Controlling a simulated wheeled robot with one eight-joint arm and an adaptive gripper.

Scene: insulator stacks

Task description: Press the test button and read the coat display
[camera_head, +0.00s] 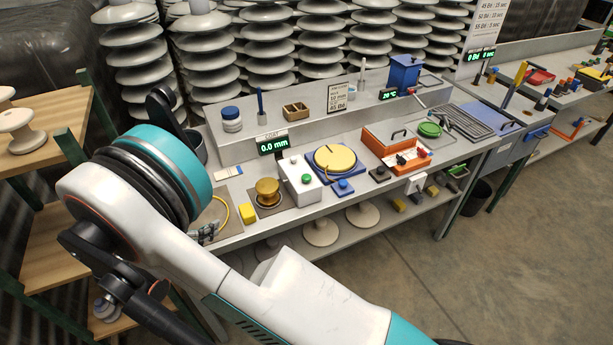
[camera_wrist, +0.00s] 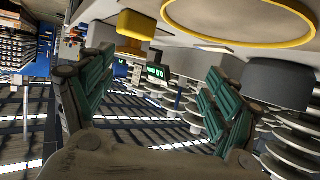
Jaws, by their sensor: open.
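The coat display (camera_head: 273,146) stands on the bench and reads "0.0 mm" in green digits, under a small "COAT" label. Right of it, a white box (camera_head: 299,181) carries a green button (camera_head: 307,178), its label too small to read. A blue block with a button (camera_head: 342,187) sits farther right. In the wrist view, my gripper (camera_wrist: 150,97) is open and empty, its green-padded fingers wide apart. A small lit green display (camera_wrist: 157,72) shows between them, unreadable.
A brass spool (camera_head: 267,190) and a yellow block (camera_head: 248,213) sit left of the white box. A round yellow disc (camera_head: 334,158) and an orange box (camera_head: 385,145) stand to its right. White insulator stacks (camera_head: 265,50) line the back. The floor (camera_head: 440,285) at right is clear.

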